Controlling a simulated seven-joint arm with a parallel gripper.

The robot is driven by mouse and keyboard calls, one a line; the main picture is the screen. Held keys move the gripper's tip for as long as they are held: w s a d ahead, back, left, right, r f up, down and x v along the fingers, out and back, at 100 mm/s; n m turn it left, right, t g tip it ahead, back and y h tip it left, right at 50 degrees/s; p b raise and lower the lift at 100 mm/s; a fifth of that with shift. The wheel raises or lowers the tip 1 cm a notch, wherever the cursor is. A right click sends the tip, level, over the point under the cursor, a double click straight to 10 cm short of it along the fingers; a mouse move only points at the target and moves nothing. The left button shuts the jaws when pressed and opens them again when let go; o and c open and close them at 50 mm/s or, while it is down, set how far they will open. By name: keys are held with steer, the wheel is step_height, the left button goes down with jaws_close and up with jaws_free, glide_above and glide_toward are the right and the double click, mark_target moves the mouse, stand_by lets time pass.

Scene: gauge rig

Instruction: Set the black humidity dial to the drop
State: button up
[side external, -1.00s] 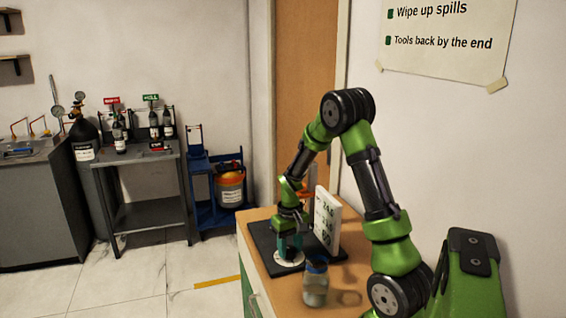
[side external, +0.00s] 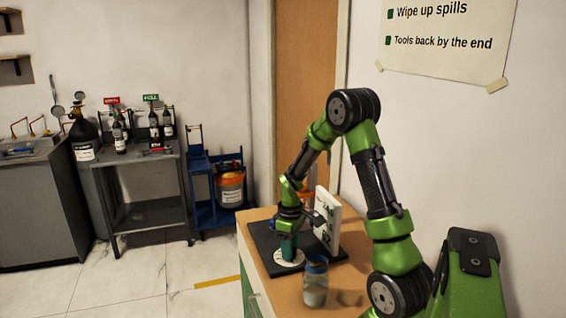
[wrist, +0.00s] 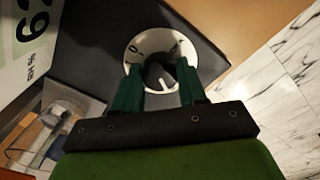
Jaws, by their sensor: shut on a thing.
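The black humidity dial (wrist: 158,68) sits in the middle of a round white scale plate (wrist: 134,52), with dark marks on its rim that are too small to read surely. The plate also shows in the side view (side external: 289,258). My gripper (wrist: 156,80) is shut on the dial, with one green finger on each side of it. A short white pointer line (wrist: 167,84) shows between the fingers. In the side view my gripper (side external: 288,251) points straight down over the plate. The fingers hide part of the scale, and I cannot make out the drop.
A white display board (side external: 327,222) with large digits stands upright beside the dial on the black base (side external: 262,246). A clear jar with a blue lid (side external: 316,284) stands near the front of the wooden cabinet top (side external: 345,287). The floor at left is free.

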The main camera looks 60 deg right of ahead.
steer(key=shift+r, duration=0.1)
stand_by(0.3)
steer(key=o, duration=1.1)
steer(key=shift+c, duration=0.2)
step_height(320, 180, up, 17)
steer(key=s+a+r+m+t, duration=0.1)
steer(key=s+a+t, duration=0.1)
steer(key=a, duration=0.6)
steer(key=s+a+r+m+t+y, duration=0.1)
steer(key=s+a+r+m+t, duration=0.1)
steer(key=a, duration=0.7)
steer(key=s+a+r+m+t+y, duration=0.1)
steer(key=s+a+r+t, duration=0.1)
steer(key=a, duration=0.7)
steer(key=shift+s+t, duration=0.3)
steer(key=shift+t, duration=0.3)
